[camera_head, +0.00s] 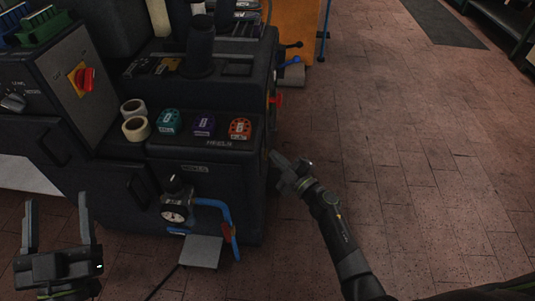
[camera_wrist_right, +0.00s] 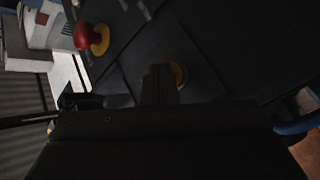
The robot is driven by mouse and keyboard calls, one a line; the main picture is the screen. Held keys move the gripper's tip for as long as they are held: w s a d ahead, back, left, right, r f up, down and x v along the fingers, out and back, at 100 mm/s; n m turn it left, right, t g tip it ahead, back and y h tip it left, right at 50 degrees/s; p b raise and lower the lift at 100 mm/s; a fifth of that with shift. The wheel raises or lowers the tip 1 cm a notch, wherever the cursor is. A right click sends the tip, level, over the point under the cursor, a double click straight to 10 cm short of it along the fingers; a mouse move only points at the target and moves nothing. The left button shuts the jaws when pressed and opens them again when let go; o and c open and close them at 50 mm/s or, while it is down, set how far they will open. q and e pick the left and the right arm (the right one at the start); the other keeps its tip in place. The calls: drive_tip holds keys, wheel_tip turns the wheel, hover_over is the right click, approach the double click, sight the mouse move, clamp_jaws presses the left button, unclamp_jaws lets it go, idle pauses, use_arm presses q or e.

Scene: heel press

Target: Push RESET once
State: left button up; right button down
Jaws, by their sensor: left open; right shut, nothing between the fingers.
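A round amber-yellow button (camera_wrist_right: 179,73) on a dark panel shows in the right wrist view, partly hidden behind my fingers. No RESET label can be read, so I cannot tell for sure that it is RESET. My right gripper (camera_head: 277,157) is shut and empty, beside the right side of the dark press (camera_head: 205,170). In the wrist view its fingers (camera_wrist_right: 160,71) overlap the button's left part; I cannot tell if they touch it. That button is hidden in the head view. My left gripper (camera_head: 56,200) is open and empty at the lower left.
A red mushroom knob on a yellow base (camera_wrist_right: 89,38) sits on the same side panel. A red rotary switch (camera_head: 83,80) is on the grey control box. Brick floor (camera_head: 420,170) is clear at right.

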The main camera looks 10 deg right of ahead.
drive_tip(key=shift+w+a, duration=0.1)
drive_tip(key=shift+a, duration=0.2)
idle(0.5)
drive_tip(key=shift+s+d+p, duration=0.25)
drive_tip(key=shift+d+p, duration=0.05)
drive_tip(key=shift+d, duration=0.55)
drive_tip(key=d, duration=0.2)
drive_tip(key=s+d, duration=0.1)
drive_tip(key=d, duration=0.2)
drive_tip(key=shift+s+p, duration=0.2)
drive_tip(key=shift+p, duration=0.1)
idle(0.5)
